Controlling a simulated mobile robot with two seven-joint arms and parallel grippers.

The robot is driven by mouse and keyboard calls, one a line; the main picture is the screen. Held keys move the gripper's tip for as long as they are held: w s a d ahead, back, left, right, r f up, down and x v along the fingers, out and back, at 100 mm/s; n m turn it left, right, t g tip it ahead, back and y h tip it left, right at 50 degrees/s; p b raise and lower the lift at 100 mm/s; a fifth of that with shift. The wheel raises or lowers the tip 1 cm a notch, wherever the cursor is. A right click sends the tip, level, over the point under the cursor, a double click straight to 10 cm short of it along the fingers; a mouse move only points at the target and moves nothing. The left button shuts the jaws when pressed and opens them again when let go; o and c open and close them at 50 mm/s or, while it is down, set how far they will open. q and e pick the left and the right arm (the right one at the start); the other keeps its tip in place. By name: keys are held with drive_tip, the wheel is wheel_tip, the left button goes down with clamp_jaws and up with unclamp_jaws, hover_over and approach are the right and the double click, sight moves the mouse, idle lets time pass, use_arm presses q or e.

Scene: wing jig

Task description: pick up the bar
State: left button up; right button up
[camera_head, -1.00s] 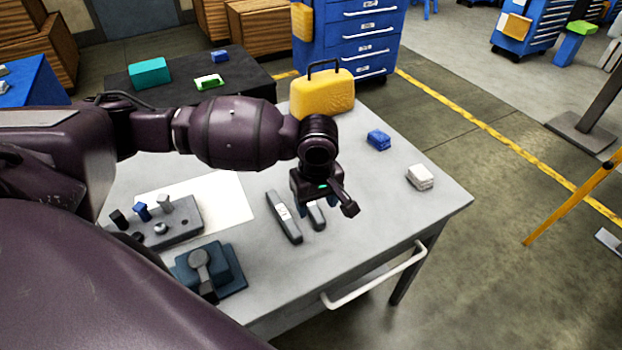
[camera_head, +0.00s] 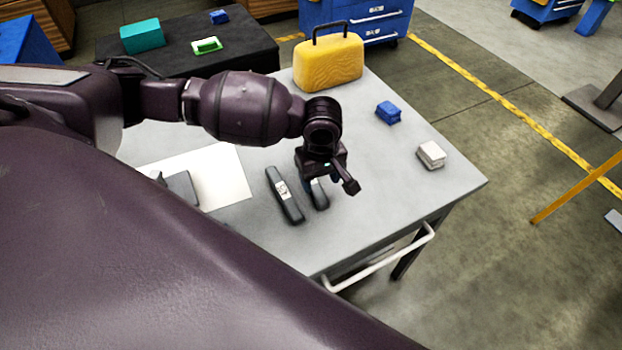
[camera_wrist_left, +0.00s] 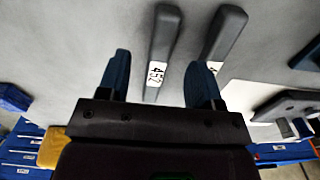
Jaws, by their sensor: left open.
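Two dark grey bars lie side by side on the grey table. In the head view, the left bar (camera_head: 284,196) shows with a white label, and the right bar (camera_head: 319,196) is partly hidden under my left gripper (camera_head: 329,187). In the left wrist view, the bar labelled 452 (camera_wrist_left: 164,38) shows between my open blue fingers (camera_wrist_left: 161,62), seemingly still beyond their tips. The other bar (camera_wrist_left: 226,34) is beside it, its label partly covered by a finger. My left gripper holds nothing. My right gripper is out of view.
A yellow case (camera_head: 329,63) stands at the table's back. A blue block (camera_head: 388,112) and a white block (camera_head: 431,154) lie to the right. A white sheet (camera_head: 222,178) lies to the left. My own body covers the lower left. Free table lies right of my gripper.

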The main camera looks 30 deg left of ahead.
sight(318, 191)
use_arm(q)
wheel_tip(318, 191, down, 5)
drive_tip(key=shift+s+a+b, duration=0.1)
drive_tip(key=shift+b, duration=0.45)
drive_tip(key=shift+r, duration=0.1)
clamp_jaws()
